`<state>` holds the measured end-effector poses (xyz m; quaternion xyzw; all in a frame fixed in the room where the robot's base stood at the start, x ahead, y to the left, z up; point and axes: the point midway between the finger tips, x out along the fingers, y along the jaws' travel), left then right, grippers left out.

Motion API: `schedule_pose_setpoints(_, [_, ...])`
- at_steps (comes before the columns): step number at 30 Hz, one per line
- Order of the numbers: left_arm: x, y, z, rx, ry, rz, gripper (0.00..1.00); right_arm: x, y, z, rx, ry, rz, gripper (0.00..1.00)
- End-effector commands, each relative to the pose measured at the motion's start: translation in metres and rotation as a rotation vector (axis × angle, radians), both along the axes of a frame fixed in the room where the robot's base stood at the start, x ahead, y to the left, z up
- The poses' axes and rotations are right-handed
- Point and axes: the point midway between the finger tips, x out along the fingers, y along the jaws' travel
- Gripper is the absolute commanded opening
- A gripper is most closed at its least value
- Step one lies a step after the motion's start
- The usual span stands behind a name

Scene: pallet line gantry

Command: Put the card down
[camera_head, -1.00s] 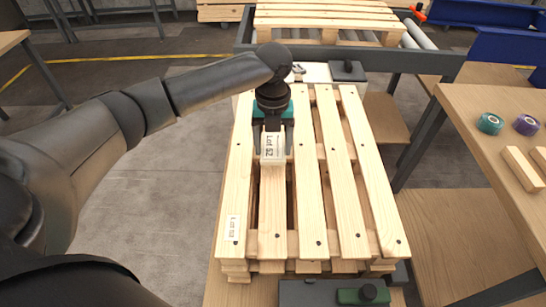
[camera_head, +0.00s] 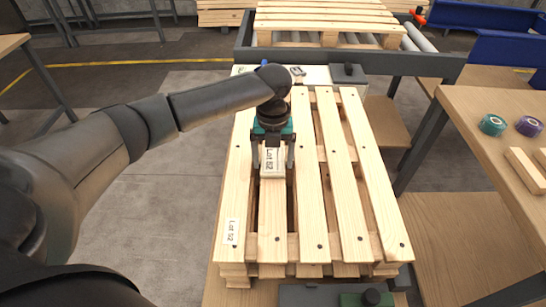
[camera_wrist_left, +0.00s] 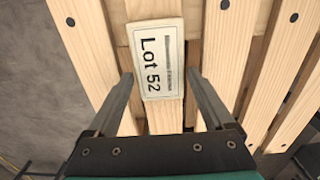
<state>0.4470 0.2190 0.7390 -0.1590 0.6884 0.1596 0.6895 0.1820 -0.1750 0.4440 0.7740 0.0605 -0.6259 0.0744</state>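The card (camera_head: 272,162), white and printed "Lot 52", lies face up over a slat of the wooden pallet (camera_head: 308,215). In the left wrist view the card (camera_wrist_left: 158,60) sits between the two dark fingers, with narrow gaps beside it. My left gripper (camera_head: 273,158) points down over the pallet; its fingers are spread, one on each side of the card. The left wrist view shows the same open gripper (camera_wrist_left: 160,78). Whether the card fully touches the slat is hard to tell. A second "Lot 52" label (camera_head: 231,231) lies on the pallet's left slat near the front. My right gripper is out of view.
A roller conveyor (camera_head: 350,60) with another pallet (camera_head: 330,16) stands behind. On the right, a wooden table (camera_head: 470,110) holds a teal roll (camera_head: 492,125), a purple roll (camera_head: 528,126) and wood blocks (camera_head: 524,168). A green-and-black device (camera_head: 367,298) sits at the front edge.

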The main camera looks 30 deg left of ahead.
Motion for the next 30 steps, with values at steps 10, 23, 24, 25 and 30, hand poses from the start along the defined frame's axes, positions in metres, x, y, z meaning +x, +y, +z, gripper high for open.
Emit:
schedule_pose_setpoints(10, [0.000, 0.000, 0.001, 0.000, -0.001, 0.000, 1.00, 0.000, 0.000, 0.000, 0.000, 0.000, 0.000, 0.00])
schedule_pose_setpoints(23, [0.000, 0.000, 0.038, 0.000, -0.002, 0.000, 1.00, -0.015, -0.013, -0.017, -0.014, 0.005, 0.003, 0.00])
schedule_pose_setpoints(24, [0.001, 0.000, 0.043, 0.000, -0.002, 0.001, 1.00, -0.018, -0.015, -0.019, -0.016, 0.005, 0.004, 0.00])
schedule_pose_setpoints(25, [0.001, 0.000, 0.047, 0.000, -0.002, 0.001, 1.00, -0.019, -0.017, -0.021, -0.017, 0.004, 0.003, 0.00])
schedule_pose_setpoints(30, [0.001, 0.000, 0.068, 0.000, -0.002, 0.000, 1.00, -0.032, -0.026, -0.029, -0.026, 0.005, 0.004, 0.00])
